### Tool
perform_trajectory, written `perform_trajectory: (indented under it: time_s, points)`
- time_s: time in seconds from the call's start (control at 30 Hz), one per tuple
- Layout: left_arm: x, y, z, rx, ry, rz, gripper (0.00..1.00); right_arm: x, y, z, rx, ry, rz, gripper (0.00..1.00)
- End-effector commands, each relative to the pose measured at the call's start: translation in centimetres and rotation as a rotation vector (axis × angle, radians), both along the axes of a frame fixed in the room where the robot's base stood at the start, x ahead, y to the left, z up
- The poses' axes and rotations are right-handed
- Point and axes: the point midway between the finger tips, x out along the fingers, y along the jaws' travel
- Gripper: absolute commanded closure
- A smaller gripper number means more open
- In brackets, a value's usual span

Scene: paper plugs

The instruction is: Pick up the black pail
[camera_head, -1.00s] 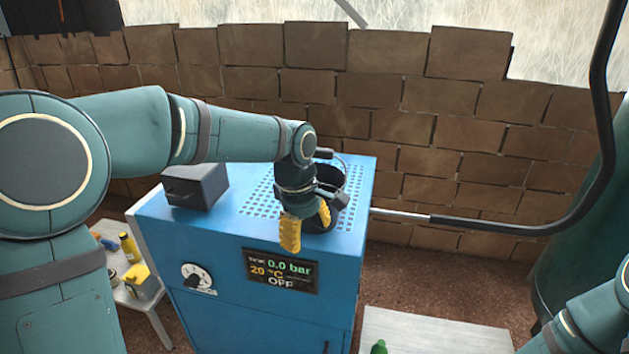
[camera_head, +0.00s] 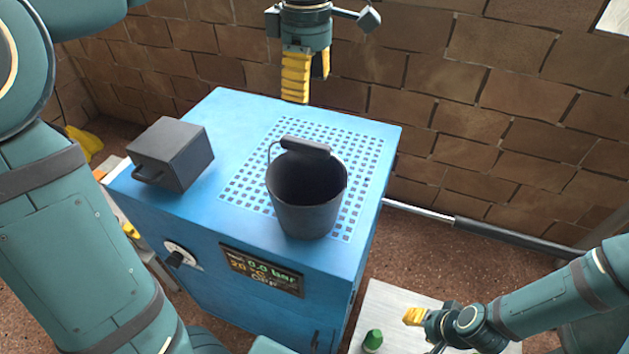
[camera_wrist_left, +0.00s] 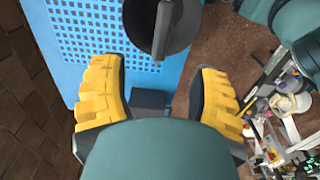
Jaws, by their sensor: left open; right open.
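The black pail (camera_head: 308,205) stands upright on the perforated top of the blue cabinet (camera_head: 226,120), with its handle grip resting over the far rim. My left gripper (camera_head: 308,95) is open and empty, above and behind the pail in the head view and apart from it. In the left wrist view the pail (camera_wrist_left: 184,22) shows at the top, beyond and between the open yellow fingers of the left gripper (camera_wrist_left: 158,95). My right gripper (camera_head: 424,330) is open at the lower right, low beside the cabinet and far from the pail.
A dark grey box (camera_head: 176,152) with a handle sits on the cabinet's left part. A brick wall (camera_head: 480,80) stands behind. A green bottle (camera_head: 373,340) stands on a pale surface (camera_head: 385,300) at lower right. A metal bar with a dark sleeve (camera_head: 520,238) runs along the right.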

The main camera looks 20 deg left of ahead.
Motion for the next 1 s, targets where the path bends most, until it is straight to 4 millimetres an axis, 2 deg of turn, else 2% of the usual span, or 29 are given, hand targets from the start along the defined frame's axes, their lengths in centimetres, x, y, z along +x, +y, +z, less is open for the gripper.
perform_trajectory:
  time_s: [0.3, 0.4, 0.67, 0.9, 1.0]
  points:
    - [-0.1, 0.0, -5.9, 0.001, 0.005, -0.001, 0.38, 0.0, 0.1, -1.2, -0.002, 0.0, 0.0, 0.53]
    - [-0.1, 0.0, -7.2, 0.001, 0.003, -0.001, 0.38, 0.0, 0.1, -1.4, -0.003, 0.001, 0.0, 0.53]
    - [-0.1, 0.1, -8.9, 0.0, 0.002, 0.001, 0.38, 0.0, 0.1, -1.6, -0.003, 0.001, 0.0, 0.53]
    - [-0.2, 0.4, -12.3, 0.0, 0.003, 0.0, 0.38, 0.0, 0.1, -2.1, -0.004, 0.001, -0.001, 0.53]
    - [-0.2, 0.4, -13.1, 0.0, 0.002, -0.001, 0.38, 0.0, 0.1, -2.2, -0.004, 0.001, -0.001, 0.53]
